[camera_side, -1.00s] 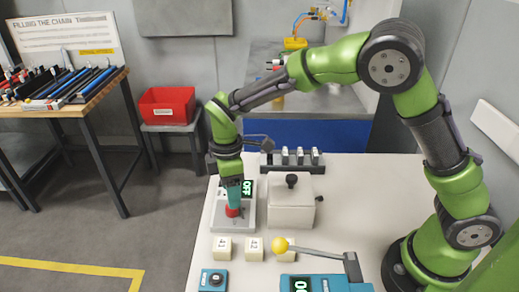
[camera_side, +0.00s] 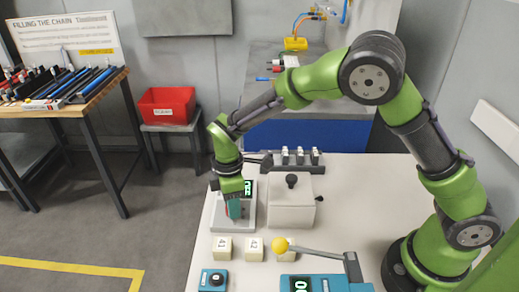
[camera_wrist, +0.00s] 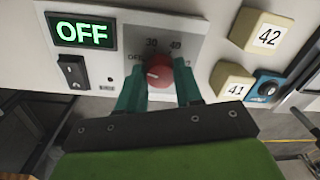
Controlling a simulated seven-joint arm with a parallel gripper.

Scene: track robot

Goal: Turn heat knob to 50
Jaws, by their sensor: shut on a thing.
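The red heat knob (camera_wrist: 160,73) sits on a light grey panel (camera_wrist: 207,22) with a printed dial; I can read 30 and 40 on it, and the rest is partly hidden. My gripper (camera_wrist: 160,82) has its two teal fingers on either side of the knob and is shut on it. In the side view my gripper (camera_side: 234,209) points down at the panel and hides most of the knob. A display (camera_wrist: 82,31) on the panel reads OFF in green, with a black switch (camera_wrist: 73,72) below it.
A white box (camera_side: 291,212) with a black knob on its lid stands right of the panel. Blocks 41 (camera_side: 222,248) and 42 (camera_side: 254,249) sit in front. A blue knob unit (camera_side: 213,281) and a yellow-tipped lever (camera_side: 281,244) are nearer the camera.

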